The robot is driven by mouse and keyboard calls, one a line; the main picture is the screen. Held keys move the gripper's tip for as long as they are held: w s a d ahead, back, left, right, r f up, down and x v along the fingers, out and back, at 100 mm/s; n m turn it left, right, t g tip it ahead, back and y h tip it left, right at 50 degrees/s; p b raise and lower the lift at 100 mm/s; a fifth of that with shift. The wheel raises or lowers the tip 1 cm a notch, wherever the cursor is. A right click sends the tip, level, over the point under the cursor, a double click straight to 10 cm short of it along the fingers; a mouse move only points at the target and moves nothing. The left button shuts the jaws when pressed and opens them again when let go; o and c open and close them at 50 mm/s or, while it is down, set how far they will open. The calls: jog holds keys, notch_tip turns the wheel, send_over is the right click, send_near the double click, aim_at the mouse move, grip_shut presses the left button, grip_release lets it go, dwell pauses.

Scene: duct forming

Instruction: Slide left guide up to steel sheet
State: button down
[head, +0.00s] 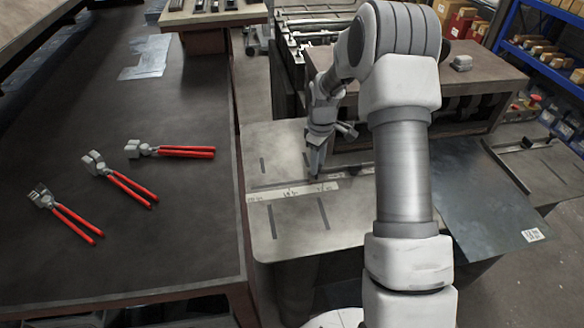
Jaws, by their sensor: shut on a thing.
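The steel sheet (482,195) lies flat on the machine's table at the right, dark grey with a white label at its near right corner. Its left part is hidden behind my arm. My gripper (316,165) points down over the slotted table, left of the sheet, beside a pale ruler strip. It is shut on a small dark part, apparently the left guide (316,178), which the fingers mostly cover. My arm blocks the space between guide and sheet, so I cannot tell the size of any gap there.
The pale ruler strip (290,193) and dark slots mark the machine table (285,240). A thin dark bar (506,166) lies by the sheet's right edge. Several red-handled pliers (120,186) lie on the dark bench (90,265) at left. Blue shelving stands at the back right.

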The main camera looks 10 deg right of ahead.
jog(key=shift+d, duration=2.2)
jog(key=c, duration=0.6)
grip_release()
jog(key=shift+a, duration=0.1)
jog(key=shift+a, duration=0.1)
jog(key=shift+r, duration=0.35)
notch_tip(320, 180, up, 17)
jog(key=shift+f+b, duration=0.15)
jog(key=shift+b, duration=0.15)
